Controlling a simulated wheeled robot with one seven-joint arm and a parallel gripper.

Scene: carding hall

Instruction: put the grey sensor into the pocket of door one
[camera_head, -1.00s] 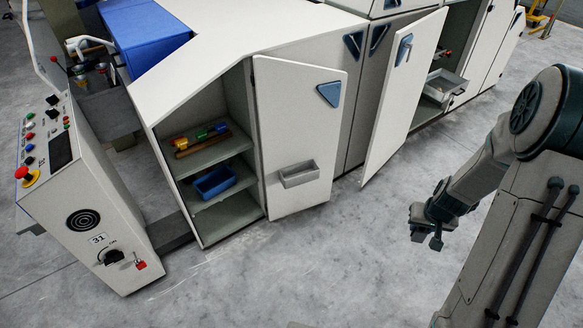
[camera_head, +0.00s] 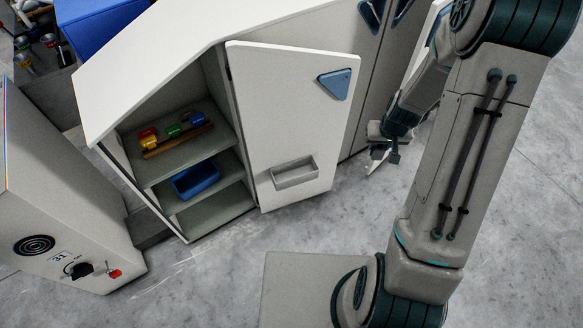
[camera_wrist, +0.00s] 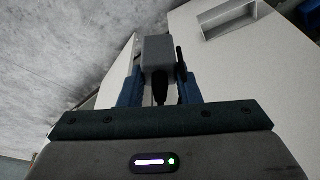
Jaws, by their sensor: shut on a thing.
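The grey sensor (camera_wrist: 157,53) is a small grey block with a black stem, held between the blue fingers of my gripper (camera_wrist: 158,75) in the wrist view. In the head view my gripper (camera_head: 377,157) is to the right of the nearest open cabinet door (camera_head: 262,110), apart from it; the sensor is too small to tell there. This door carries a light grey open-topped pocket (camera_head: 294,173) low on its face and a blue triangle near its top. The pocket also shows at upper right in the wrist view (camera_wrist: 232,14). I see no door number.
Left of the door, open shelves (camera_head: 215,150) hold coloured-handled tools and a blue bin (camera_head: 195,179). A control box (camera_head: 60,200) stands at lower left. Another open door (camera_head: 424,45) is partly hidden behind my arm. Grey floor before the pocket door is clear.

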